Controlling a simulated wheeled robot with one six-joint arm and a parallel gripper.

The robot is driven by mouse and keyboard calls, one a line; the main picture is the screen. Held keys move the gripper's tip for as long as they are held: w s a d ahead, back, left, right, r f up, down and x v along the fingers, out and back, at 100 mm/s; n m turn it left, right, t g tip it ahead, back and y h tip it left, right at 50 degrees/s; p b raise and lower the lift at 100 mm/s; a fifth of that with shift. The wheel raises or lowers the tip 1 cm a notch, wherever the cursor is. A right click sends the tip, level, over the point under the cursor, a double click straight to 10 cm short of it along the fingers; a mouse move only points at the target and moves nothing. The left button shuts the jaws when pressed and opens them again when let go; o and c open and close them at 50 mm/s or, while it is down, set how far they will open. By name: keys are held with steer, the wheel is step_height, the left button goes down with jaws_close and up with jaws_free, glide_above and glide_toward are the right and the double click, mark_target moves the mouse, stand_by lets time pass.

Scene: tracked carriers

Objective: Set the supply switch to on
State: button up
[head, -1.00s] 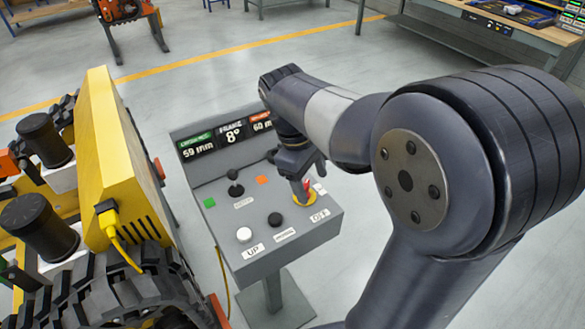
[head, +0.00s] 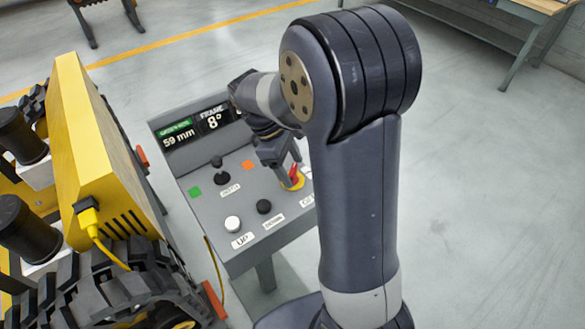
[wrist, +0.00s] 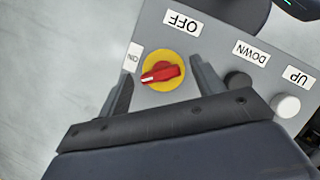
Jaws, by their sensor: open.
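The supply switch is a red handle on a yellow round base (wrist: 162,72), on the grey console's front right; it also shows in the head view (head: 296,182). In the wrist view the handle lies nearly crosswise, its pale-marked end to the left, on the side of the ON label (wrist: 132,57). The OFF label (wrist: 183,22) is above it in that view. My gripper (wrist: 163,69) is open, with one finger on each side of the switch and gaps to the handle visible. In the head view my gripper (head: 284,172) is right at the switch and partly hides it.
The console (head: 222,190) also bears a white UP button (head: 233,224), a black DOWN button (head: 264,207), a black joystick (head: 221,176) and a display reading 59 mm and 8°. A yellow tracked carrier (head: 100,150) stands close at left. Floor to the right is clear.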

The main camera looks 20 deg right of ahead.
steer(key=shift+x, duration=0.8)
steer(key=shift+c, duration=0.4)
steer(key=c, duration=0.9)
